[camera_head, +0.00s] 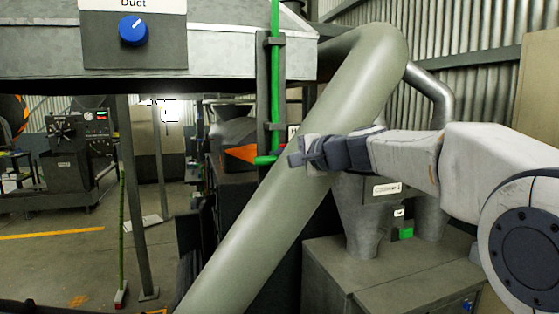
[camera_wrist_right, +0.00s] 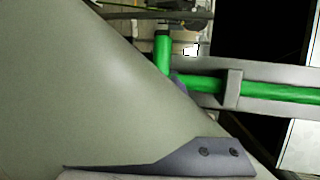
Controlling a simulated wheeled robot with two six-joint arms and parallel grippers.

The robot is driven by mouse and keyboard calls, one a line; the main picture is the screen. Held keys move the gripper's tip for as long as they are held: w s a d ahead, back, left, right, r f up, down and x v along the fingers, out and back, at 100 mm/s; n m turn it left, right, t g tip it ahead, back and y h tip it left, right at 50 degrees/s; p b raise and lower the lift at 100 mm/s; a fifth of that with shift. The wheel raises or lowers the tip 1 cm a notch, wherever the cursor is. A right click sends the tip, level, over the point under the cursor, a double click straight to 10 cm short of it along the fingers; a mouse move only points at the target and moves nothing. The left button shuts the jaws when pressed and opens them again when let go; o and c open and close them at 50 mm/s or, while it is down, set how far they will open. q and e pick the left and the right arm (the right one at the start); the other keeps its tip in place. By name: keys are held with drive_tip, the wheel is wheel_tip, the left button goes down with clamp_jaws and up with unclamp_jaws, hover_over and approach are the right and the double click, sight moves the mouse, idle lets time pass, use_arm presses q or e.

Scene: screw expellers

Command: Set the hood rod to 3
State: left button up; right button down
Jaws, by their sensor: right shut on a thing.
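The hood rod is a bright green vertical bar (camera_head: 274,80) held in brackets below the grey hood, with a short foot bent to the left at its lower end. In the right wrist view the rod (camera_wrist_right: 275,92) lies sideways. My right gripper (camera_head: 294,159) reaches in from the right, in front of the thick pipe, with its tips at the rod's lower end. It is shut on the rod, though the contact is mostly hidden. One finger (camera_wrist_right: 190,158) shows large in the wrist view. No setting marks are readable. My left gripper is not in view.
A thick grey-green pipe (camera_head: 345,95) slants down right beside the rod and fills much of the wrist view (camera_wrist_right: 80,90). A blue knob (camera_head: 133,30) sits on a "Duct" plate at upper left. A grey cabinet (camera_head: 345,265) stands below my right arm. Open floor lies at left.

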idle(0.8)
wheel_tip(320, 180, down, 13)
drive_tip(key=b, duration=1.4)
drive_tip(key=shift+r, duration=0.15)
drive_tip(key=c, duration=0.7)
unclamp_jaws()
drive_tip(key=shift+r, duration=0.1)
drive_tip(key=b+v, duration=0.2)
drive_tip(key=v, duration=0.8)
drive_tip(key=shift+s+d, duration=0.15)
drive_tip(key=shift+s, duration=0.05)
